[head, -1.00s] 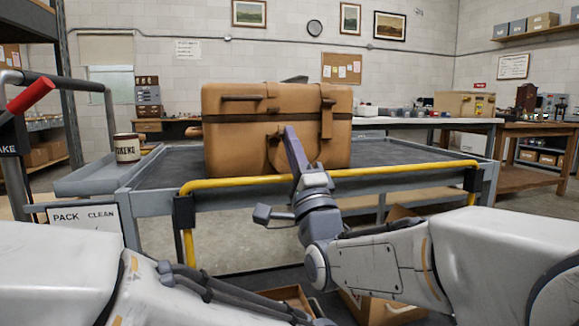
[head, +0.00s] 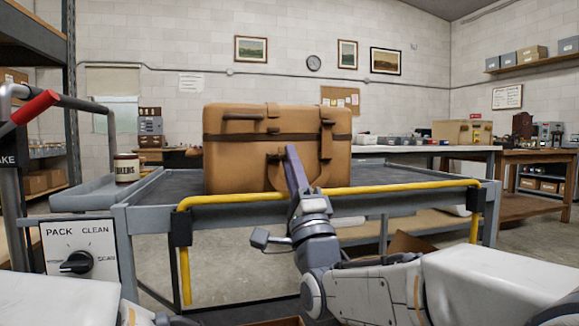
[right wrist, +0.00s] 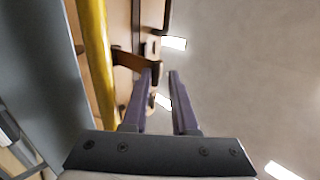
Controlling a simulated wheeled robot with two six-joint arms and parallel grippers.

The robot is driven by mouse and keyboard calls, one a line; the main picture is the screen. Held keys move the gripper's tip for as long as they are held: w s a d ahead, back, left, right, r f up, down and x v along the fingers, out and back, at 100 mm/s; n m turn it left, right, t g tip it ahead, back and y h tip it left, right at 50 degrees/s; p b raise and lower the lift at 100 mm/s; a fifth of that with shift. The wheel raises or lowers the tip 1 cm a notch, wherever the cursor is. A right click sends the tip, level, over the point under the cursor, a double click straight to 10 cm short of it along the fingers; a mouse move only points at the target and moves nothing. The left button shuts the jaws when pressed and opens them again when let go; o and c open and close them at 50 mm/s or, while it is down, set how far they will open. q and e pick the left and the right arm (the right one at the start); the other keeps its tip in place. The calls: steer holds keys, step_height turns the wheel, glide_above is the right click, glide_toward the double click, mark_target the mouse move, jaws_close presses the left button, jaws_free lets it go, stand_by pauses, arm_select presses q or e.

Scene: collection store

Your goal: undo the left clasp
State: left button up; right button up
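A tan case (head: 228,165) with brown bands stands upright and closed on the cart. A brown strap (head: 327,140) runs down its front right. A fitting (head: 273,112) shows at the top middle, beside a dark handle-like bar (head: 243,116). I cannot tell which fitting is the left clasp. My right gripper (head: 291,150) is in front of the case's lower middle and hides part of it. My left gripper is out of view.
A yellow rail (head: 390,189) crosses the cart's near edge (head: 150,195), close to my right arm. A PACK/CLEAN dial panel (head: 100,240) and red-gripped lever (head: 35,107) are at left.

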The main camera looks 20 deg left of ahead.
steer(key=shift+f, duration=0.25)
steer(key=p+v, duration=0.1)
steer(key=v, duration=0.9)
steer(key=shift+s, duration=0.15)
steer(key=shift+d, duration=0.1)
